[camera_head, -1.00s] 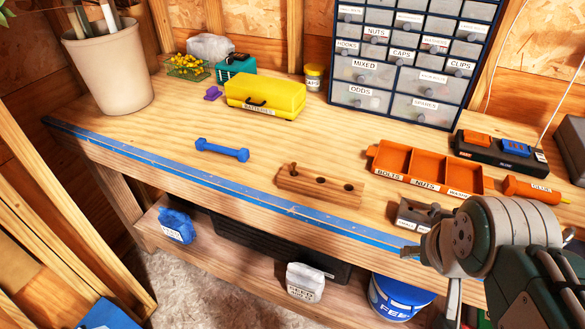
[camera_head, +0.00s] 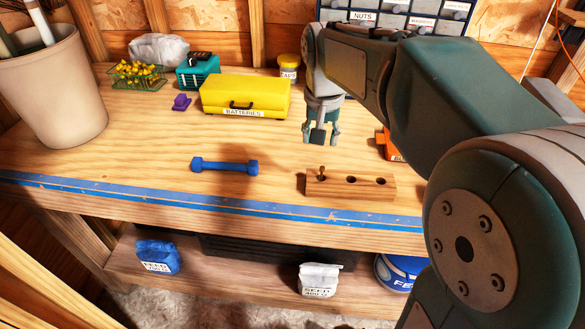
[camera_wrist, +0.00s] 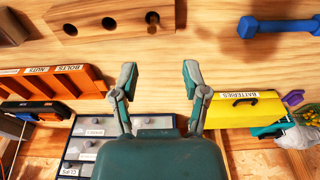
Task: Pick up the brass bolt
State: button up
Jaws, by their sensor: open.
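A small brownish bolt (camera_head: 321,173) stands upright in the left hole of a wooden block (camera_head: 340,188); the block's other two holes look empty. In the wrist view the bolt (camera_wrist: 152,19) is at the top, in the right hole of the block (camera_wrist: 83,12). My gripper (camera_head: 321,141) hangs fingers-down above and behind the block, apart from the bolt. In the wrist view my gripper (camera_wrist: 160,77) shows two spread fingers with nothing between them.
A blue dumbbell (camera_head: 225,166) lies left of the block. A yellow batteries case (camera_head: 245,97) stands behind, left of my gripper. The orange bin tray (camera_wrist: 62,82) is partly hidden by my arm in the head view. Blue tape (camera_head: 200,201) marks the bench's front edge.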

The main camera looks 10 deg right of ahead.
send_over(321, 168)
jog(key=d, duration=0.1)
notch_tip(321, 168, down, 5)
jog(key=shift+s+a+f, duration=0.2)
jog(key=shift+a+f, duration=0.5)
jog(key=shift+f, duration=0.3)
jog(key=f, duration=0.3)
jog(key=shift+w+d+f, duration=0.1)
jog(key=shift+w+f, duration=0.1)
jog(key=shift+w, duration=0.05)
jog(key=shift+d+f, duration=0.15)
jog(key=shift+d, duration=0.45)
jog(key=shift+a, duration=0.2)
grip_shut()
jog(key=shift+a, duration=0.25)
